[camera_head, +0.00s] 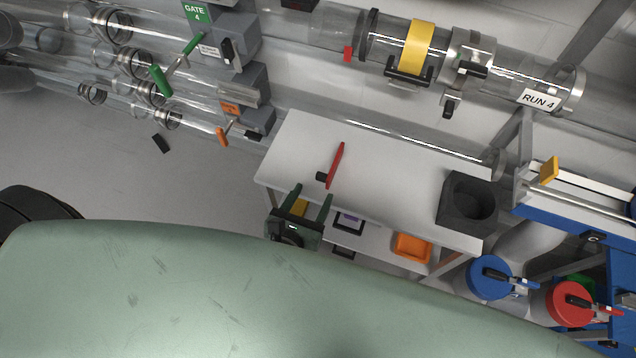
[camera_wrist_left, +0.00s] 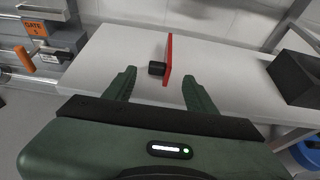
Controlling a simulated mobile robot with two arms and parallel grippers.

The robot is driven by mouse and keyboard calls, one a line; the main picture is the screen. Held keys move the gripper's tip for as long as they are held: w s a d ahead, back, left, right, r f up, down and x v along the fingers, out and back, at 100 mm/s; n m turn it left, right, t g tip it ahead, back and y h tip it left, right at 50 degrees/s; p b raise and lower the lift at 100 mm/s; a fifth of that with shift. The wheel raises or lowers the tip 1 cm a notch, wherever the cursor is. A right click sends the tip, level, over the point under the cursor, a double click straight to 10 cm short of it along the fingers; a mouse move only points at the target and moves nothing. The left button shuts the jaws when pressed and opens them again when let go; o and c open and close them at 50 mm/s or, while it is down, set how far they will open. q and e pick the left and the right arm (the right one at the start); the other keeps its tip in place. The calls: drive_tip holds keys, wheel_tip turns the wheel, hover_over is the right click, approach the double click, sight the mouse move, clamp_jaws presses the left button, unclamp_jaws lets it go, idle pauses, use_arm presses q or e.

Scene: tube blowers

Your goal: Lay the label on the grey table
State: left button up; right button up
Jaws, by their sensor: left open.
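The grey table (camera_head: 390,172) has a pale, mostly bare top; it also fills the middle of the left wrist view (camera_wrist_left: 215,58). A thin red plate with a black knob on its side (camera_head: 336,165) stands nearly edge-on on the table; it also shows in the left wrist view (camera_wrist_left: 168,58). It may be the label, but its face is not visible. My left gripper (camera_head: 312,192) is open and empty at the table's near edge. In the left wrist view its fingers (camera_wrist_left: 158,78) point toward the plate, apart from it. My right gripper is not in view.
A dark holder with a round hole (camera_head: 469,202) stands at the table's right end. An orange bin (camera_head: 412,246) sits on the shelf below. Clear tubes with a RUN 4 sign (camera_head: 538,99) run behind. Blue (camera_head: 489,278) and red (camera_head: 569,304) lidded canisters stand right.

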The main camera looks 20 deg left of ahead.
use_arm(q)
drive_tip(key=v, duration=0.6)
drive_tip(key=s+a+f+n+g, duration=0.2)
drive_tip(key=f+n, duration=0.2)
drive_tip(key=f, duration=0.5)
drive_tip(key=s+a+f+n+g, duration=0.25)
drive_tip(key=f+n, duration=0.25)
drive_tip(key=f, duration=0.5)
drive_tip(key=s+a+f+n+g, duration=0.2)
drive_tip(key=f+n+g, duration=0.15)
drive_tip(key=f, duration=0.55)
drive_tip(key=s+a+f+n+g, duration=0.2)
drive_tip(key=s+f+n, duration=0.5)
drive_tip(key=n, duration=0.3)
drive_tip(key=s+a+f+n+g, duration=0.2)
drive_tip(key=s+f+n, duration=0.6)
drive_tip(key=n, duration=0.3)
drive_tip(key=shift+s+a+f+g, duration=0.15)
drive_tip(key=shift+s+g, duration=0.15)
drive_tip(key=shift+s, duration=0.55)
drive_tip(key=shift+n, duration=0.25)
